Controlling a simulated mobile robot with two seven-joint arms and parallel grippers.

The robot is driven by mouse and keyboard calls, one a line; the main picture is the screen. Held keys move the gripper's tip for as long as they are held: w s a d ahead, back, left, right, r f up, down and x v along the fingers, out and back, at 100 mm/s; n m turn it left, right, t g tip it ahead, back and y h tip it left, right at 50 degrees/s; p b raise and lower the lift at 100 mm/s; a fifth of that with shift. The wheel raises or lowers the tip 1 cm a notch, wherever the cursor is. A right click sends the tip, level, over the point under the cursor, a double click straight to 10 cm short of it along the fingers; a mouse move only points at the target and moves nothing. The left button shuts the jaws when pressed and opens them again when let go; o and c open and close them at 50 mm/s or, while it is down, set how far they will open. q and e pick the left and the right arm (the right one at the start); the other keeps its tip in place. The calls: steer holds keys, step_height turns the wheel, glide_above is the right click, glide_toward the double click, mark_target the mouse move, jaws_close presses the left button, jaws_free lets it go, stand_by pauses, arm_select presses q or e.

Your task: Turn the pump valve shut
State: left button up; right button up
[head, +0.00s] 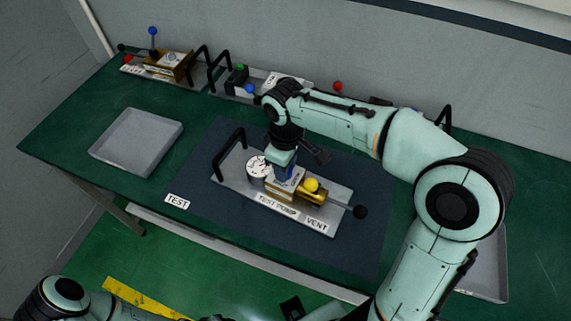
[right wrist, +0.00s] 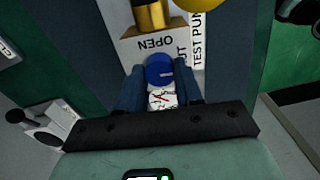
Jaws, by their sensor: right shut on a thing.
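The test pump stands on a grey tray plate (head: 235,185) on the dark blue mat, with labels reading TEST PUMP and VENT. It has a white round gauge (head: 258,168), a brass body, a yellow ball (head: 312,185) and a black-knobbed lever (head: 360,211). My right gripper (head: 284,174) reaches down over the pump. In the right wrist view its blue fingers (right wrist: 160,85) are shut on a round blue valve knob (right wrist: 159,70), beside a plate (right wrist: 153,44) reading OPEN and a partly covered word ending in UT. The fingers and wrist hide the knob in the head view.
An empty grey tray (head: 137,142) lies on the green table to the left. Other units with black handles and coloured knobs (head: 165,62) line the back wall. A TEST label (head: 177,201) lies at the mat's left front. Another grey tray (head: 490,268) stands at right, partly behind my arm.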

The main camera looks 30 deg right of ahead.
stand_by(0.3)
steer(key=o, duration=1)
steer(key=shift+o, duration=0.2)
arm_select(q)
steer(key=w+r+p, duration=0.2)
steer(key=r, duration=0.1)
steer(key=shift+r, duration=0.1)
arm_select(e)
step_height(320, 180, up, 13)
steer(key=shift+r, duration=0.2)
